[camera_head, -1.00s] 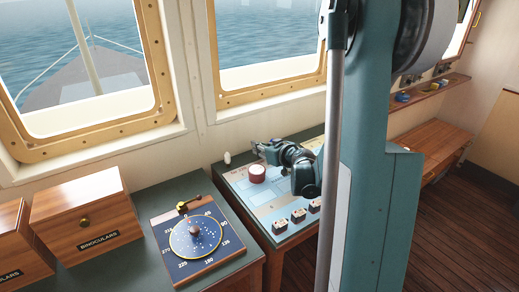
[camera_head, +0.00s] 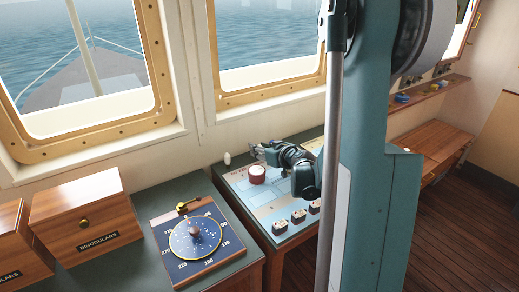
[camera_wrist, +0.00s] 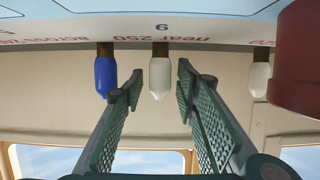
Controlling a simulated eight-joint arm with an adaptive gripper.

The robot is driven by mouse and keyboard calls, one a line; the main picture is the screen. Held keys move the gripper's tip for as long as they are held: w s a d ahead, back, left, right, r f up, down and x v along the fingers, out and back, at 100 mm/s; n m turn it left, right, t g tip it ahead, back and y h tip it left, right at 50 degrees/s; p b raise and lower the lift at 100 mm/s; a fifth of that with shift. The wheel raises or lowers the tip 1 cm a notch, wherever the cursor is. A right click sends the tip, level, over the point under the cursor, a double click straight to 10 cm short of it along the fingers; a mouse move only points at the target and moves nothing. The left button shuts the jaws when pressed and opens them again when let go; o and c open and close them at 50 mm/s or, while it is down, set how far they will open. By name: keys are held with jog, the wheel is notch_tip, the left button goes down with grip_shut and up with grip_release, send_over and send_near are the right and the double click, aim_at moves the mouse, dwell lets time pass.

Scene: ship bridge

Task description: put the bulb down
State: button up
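In the wrist view, which looks upside down, a white bulb-shaped piece (camera_wrist: 160,77) with a brown base stands upright at the far edge of the chart table. It shows in the gap between the fingertips of my gripper (camera_wrist: 158,82). The fingers are apart and do not visibly touch it. A blue piece (camera_wrist: 106,76) and another white piece (camera_wrist: 259,80) stand on either side in that view. In the head view my gripper (camera_head: 257,149) is above the back of the table, and a small white piece (camera_head: 227,158) stands left of it. Which piece is the bulb I cannot tell.
A dark red drum (camera_wrist: 300,55) is close on the wrist view's right; it stands on the chart table (camera_head: 250,192) in the head view (camera_head: 257,175). A compass dial board (camera_head: 195,240) and binocular boxes (camera_head: 85,215) are left.

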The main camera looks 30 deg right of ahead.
jog(key=shift+r, duration=0.15)
jog(key=p+v, duration=0.2)
jog(key=v, duration=1)
dwell(0.5)
jog(key=shift+a+r, duration=0.15)
jog(key=shift+a, duration=0.45)
jog(key=shift+g+y, duration=0.6)
jog(key=shift+g, duration=0.3)
jog(key=a, duration=0.3)
jog(key=a+r, duration=0.1)
jog(key=a, duration=0.2)
jog(key=s+a+r, duration=0.1)
jog(key=a, duration=0.2)
jog(key=shift+s+a+r, duration=0.1)
jog(key=shift+a+r, duration=0.15)
jog(key=shift+a, duration=0.1)
jog(key=s+a+r+g, duration=0.2)
jog(key=s+a, duration=0.5)
jog(key=a, duration=0.2)
jog(key=s+a+r+g, duration=0.2)
jog(key=s+a, duration=0.4)
jog(key=a, duration=0.3)
jog(key=s+a+g+h, duration=0.1)
jog(key=s+a, duration=0.2)
jog(key=s, duration=0.8)
jog(key=shift+r, duration=0.3)
